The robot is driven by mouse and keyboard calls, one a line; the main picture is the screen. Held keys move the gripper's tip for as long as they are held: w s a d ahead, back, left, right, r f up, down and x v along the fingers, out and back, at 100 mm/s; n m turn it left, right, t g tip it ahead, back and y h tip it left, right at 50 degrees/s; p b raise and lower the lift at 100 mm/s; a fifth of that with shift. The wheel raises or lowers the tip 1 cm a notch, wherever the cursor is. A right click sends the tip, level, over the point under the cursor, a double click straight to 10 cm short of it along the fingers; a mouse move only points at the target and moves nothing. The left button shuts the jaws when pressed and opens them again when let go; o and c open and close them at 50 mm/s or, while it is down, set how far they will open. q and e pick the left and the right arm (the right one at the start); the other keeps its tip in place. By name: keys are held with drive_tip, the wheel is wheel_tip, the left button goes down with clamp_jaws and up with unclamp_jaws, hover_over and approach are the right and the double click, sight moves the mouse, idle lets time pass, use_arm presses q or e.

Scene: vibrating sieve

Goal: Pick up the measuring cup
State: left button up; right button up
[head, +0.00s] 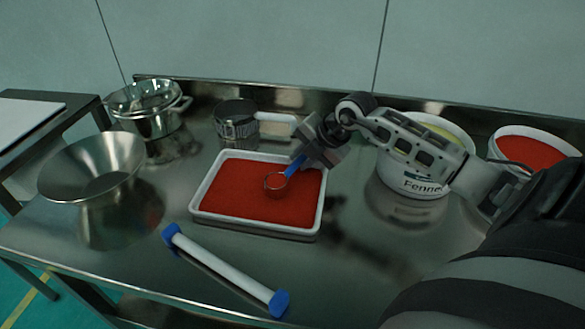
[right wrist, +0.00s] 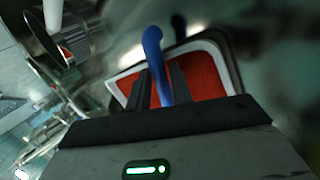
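The measuring cup (head: 276,182) has a blue handle and a small round bowl. In the head view its bowl is over the red material in the white tray (head: 205,209); I cannot tell whether it touches the material. My right gripper (head: 301,163) points down and left, with its fingers at the blue handle. In the right wrist view the blue handle (right wrist: 155,58) stands between the two dark fingers of my right gripper (right wrist: 161,85), which are closed on it. The cup's bowl is hidden there. My left gripper is not in view.
A metal funnel (head: 92,170) and a steel pot (head: 150,112) stand at the left. A white tube with blue ends (head: 225,270) lies in front of the tray. A white bucket (head: 405,180) and a bowl of red material (head: 535,150) stand at the right. The table's front middle is otherwise clear.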

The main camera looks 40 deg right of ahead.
clamp_jaws()
drive_tip(key=shift+r, duration=0.2)
